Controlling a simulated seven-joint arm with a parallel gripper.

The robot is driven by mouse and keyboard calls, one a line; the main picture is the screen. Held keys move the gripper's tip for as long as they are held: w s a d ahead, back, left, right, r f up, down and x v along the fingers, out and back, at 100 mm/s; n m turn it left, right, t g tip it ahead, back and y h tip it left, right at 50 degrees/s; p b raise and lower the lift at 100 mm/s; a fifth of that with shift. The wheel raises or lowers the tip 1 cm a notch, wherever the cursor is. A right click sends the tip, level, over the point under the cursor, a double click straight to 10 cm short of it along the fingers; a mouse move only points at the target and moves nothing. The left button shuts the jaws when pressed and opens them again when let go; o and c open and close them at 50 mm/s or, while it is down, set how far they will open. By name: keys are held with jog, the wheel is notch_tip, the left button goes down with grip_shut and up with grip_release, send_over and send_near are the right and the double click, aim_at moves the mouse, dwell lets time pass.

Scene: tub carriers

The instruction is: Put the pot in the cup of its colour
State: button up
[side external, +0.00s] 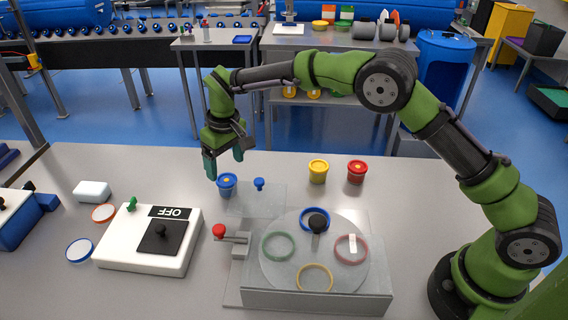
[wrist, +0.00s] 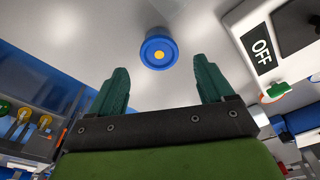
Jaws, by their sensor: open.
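A blue pot (side external: 227,185) with a yellow dot on top stands upright on the table, left of centre. It also shows in the wrist view (wrist: 159,51), just beyond and between the fingertips. My gripper (side external: 224,166) is open and empty, pointing down just above the blue pot, apart from it as far as I can tell. A yellow pot (side external: 318,174) and a red pot (side external: 356,174) stand further right. A grey round plate (side external: 290,268) carries coloured rings, likely the cup rims: blue (side external: 303,223), green (side external: 265,250), red (side external: 364,254) and yellow (side external: 301,284).
A red-knobbed lever (side external: 219,231) stands left of the round plate. A blue knob (side external: 259,184) is close right of the blue pot. A white box marked OFF (side external: 125,254), with a black knob and green switch, lies left. The table behind the pots is clear.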

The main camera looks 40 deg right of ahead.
aim_at(226, 179)
jog(key=f, duration=0.6)
jog(key=shift+w+f, duration=0.3)
jog(key=shift+w, duration=0.1)
jog(key=shift+r, duration=0.1)
jog(key=c, duration=1.1)
